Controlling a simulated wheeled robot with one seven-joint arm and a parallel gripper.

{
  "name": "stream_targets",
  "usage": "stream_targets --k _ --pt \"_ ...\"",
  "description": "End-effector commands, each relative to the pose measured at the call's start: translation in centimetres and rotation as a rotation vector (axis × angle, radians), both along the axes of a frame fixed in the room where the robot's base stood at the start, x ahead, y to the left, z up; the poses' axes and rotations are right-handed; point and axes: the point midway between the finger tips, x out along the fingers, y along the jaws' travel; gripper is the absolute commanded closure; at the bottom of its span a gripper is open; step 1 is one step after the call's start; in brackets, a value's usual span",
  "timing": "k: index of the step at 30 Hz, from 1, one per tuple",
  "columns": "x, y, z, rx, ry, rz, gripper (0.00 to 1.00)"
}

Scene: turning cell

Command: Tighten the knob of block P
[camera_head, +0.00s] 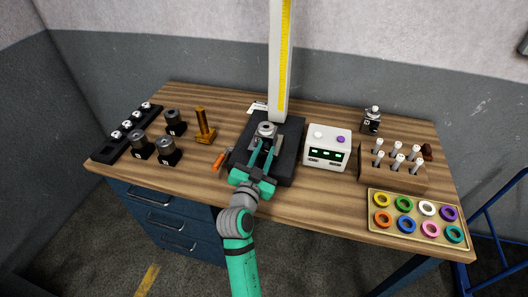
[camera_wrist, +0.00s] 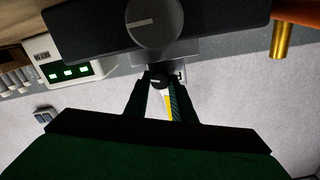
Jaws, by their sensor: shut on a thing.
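A small grey block (camera_head: 266,132) with a round top sits on the black base (camera_head: 290,160) of the tall gauge stand in the head view. I cannot read a letter P on it. My gripper (camera_head: 264,145) reaches over the base from the front, its fingers at this block. In the wrist view, my gripper (camera_wrist: 160,80) has its fingertips at both sides of a small dark round knob (camera_wrist: 160,74) with a pale mark. A larger grey disc (camera_wrist: 153,24) with a white line shows above it. The fingers hide part of the block.
A white box (camera_head: 328,150) with green displays stands right of the base. A brass-coloured stand (camera_head: 204,128) and an orange-handled tool (camera_head: 219,161) are on its left. Dark blocks (camera_head: 167,152) stand further left. A ring tray (camera_head: 393,237) and a rack (camera_head: 390,175) fill the right.

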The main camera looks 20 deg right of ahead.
Motion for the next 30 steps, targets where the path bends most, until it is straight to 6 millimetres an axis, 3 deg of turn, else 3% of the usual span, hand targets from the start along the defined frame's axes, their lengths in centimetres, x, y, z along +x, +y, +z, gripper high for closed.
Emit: stream_targets --k 12,26,27,29,30 --pt "-0.11 -0.14 -0.13 0.14 -0.094 -0.002 1.0" --pt "-0.1 -0.15 -0.14 0.152 -0.102 -0.002 1.0" --pt "-0.1 -0.15 -0.14 0.152 -0.102 -0.002 0.7" --pt "-0.1 -0.15 -0.13 0.152 -0.102 -0.002 0.58" --pt "-0.1 -0.15 -0.13 0.152 -0.102 -0.002 0.58"
